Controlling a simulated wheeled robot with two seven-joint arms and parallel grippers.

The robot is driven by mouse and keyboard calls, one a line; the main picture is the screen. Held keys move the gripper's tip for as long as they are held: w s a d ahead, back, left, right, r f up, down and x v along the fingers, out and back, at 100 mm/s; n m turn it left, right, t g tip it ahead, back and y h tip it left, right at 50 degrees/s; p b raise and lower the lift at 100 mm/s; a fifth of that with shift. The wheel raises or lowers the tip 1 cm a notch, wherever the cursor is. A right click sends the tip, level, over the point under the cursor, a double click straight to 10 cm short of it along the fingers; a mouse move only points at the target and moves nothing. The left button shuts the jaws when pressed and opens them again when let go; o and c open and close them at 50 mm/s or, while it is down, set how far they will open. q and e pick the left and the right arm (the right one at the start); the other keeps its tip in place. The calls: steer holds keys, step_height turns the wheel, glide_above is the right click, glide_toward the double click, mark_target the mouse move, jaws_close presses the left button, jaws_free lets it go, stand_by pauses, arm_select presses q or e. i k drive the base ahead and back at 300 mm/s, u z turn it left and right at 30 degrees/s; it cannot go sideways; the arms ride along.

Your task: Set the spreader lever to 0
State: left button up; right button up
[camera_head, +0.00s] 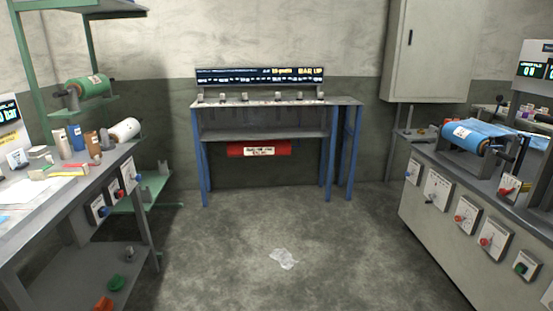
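I cannot tell which control is the spreader lever, as the labels are too small to read. A white plate with a red lever (509,188) stands on top of the grey cabinet on the right, beside a blue film roll (478,134). The cabinet's front carries several white control plates, among them one with a red knob (467,215), another with a red knob (494,241) and one with a green knob (526,266). Their settings cannot be read. Neither of my grippers is in view.
The left bench (60,215) has control plates (129,176) and loose items on top. A blue-legged table (270,135) with a red roll (259,148) stands at the back wall. A crumpled clear film (283,258) lies on the otherwise open floor between the benches.

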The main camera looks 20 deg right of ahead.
mark_target(503, 191)
steer(key=z, duration=0.65)
steer(key=i, duration=1.6)
steer(key=z, duration=1.15)
